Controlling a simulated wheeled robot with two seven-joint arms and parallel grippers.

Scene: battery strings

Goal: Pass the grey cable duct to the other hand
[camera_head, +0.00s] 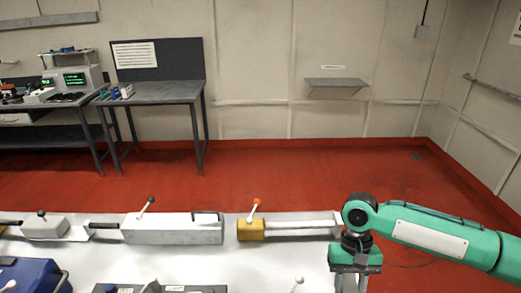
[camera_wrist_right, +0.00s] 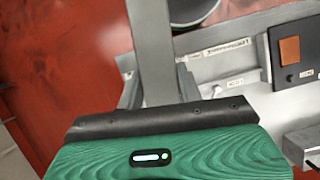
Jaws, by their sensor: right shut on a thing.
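The right arm comes in from the right in the head view, with its gripper (camera_head: 354,272) pointing down over the right end of the white bench. Its fingertips are cut off or hidden there. In the right wrist view a plain grey bar, which looks like the grey cable duct (camera_wrist_right: 155,50), stands upright between the fingers of the right gripper (camera_wrist_right: 158,98). The gripper is shut on it. The duct's upper end runs out of the picture and its lower end is hidden behind the green gripper body. My left gripper is in neither view.
The white bench (camera_head: 255,265) carries a yellow block with an orange-knobbed lever (camera_head: 251,230), a long white box (camera_head: 172,230) and a blue case (camera_head: 30,277). A dark panel with an orange square (camera_wrist_right: 289,50) shows right in the wrist view. Red floor lies beyond.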

